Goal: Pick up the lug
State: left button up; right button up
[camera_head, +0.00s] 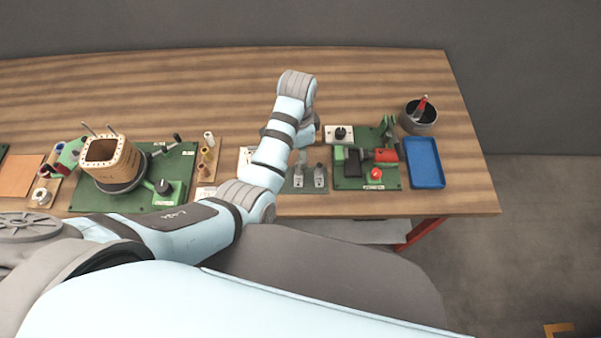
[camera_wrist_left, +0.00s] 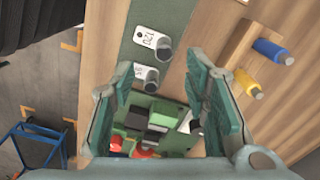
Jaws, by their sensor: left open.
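Two grey metal lugs, each with a white labelled tag, stand side by side on a grey-green mat (camera_head: 290,188). In the head view they are a left lug (camera_head: 297,177) and a right lug (camera_head: 320,175). In the left wrist view they are an upper lug (camera_wrist_left: 164,50) and a lower lug (camera_wrist_left: 151,82). My left gripper (camera_wrist_left: 160,68) is open and empty above them. The lower lug appears between the fingers; the upper one appears just beyond the tips. The gap in height cannot be told. My right gripper is not in view.
Right of the mat is a green board (camera_head: 345,182) with a red button and clamp, then a blue tray (camera_head: 425,160) and a grey pot (camera_head: 418,115). A coil (camera_head: 110,160) stands on a green board at left. The back of the table is clear.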

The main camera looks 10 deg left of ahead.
aim_at(297, 168)
pick_arm(q)
notch_tip(297, 168, down, 9)
jog(key=shift+w+a+f+b, duration=0.1)
jog(key=shift+w+b, duration=0.05)
jog(key=shift+b, duration=0.8)
jog(key=shift+a, duration=0.1)
jog(key=shift+c, duration=0.9)
grip_shut()
